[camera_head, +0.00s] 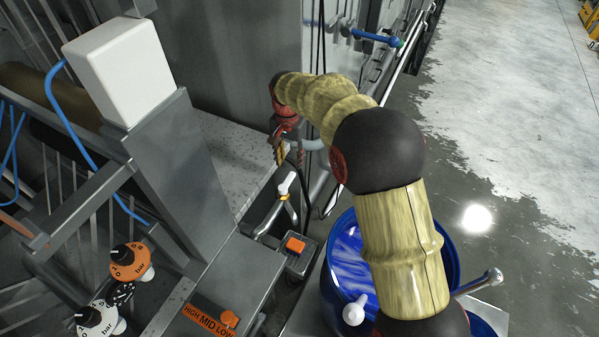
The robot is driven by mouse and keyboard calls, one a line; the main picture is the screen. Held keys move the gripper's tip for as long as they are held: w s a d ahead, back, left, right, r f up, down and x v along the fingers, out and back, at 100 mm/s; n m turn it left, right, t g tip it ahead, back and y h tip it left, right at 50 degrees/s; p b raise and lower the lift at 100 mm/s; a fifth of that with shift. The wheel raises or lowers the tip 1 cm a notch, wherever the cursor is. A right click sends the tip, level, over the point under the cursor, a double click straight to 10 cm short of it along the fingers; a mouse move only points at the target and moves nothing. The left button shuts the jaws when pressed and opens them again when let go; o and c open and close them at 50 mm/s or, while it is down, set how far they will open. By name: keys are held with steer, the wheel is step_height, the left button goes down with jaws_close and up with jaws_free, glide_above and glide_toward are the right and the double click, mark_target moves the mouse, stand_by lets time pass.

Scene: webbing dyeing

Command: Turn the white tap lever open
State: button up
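A tap with a white lever (287,183) stands near the middle of the view, beside the grey machine. The lever is tilted, and the tap's pale metal body (290,209) shows below it. My gripper (288,153) hangs from the end of my arm just above the lever, with a small gap between them in the picture. Its fingers are small and dark against the background, so I cannot tell how far apart they are. I see nothing held in it. A second white knob-like part (354,311) shows at the blue drum, lower right of the tap.
A blue drum (341,262) stands under my arm. A grey box with an orange button (295,245) sits just below the tap.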

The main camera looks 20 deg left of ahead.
mark_target(290, 176)
steer(key=shift+a+f+m, duration=0.1)
steer(key=shift+f+m, duration=0.1)
steer(key=shift+m, duration=0.1)
steer(key=shift+f, duration=0.3)
step_height(290, 176, down, 7)
steer(key=shift+r, duration=0.1)
steer(key=shift+c, duration=0.5)
jaws_close()
stand_by(0.3)
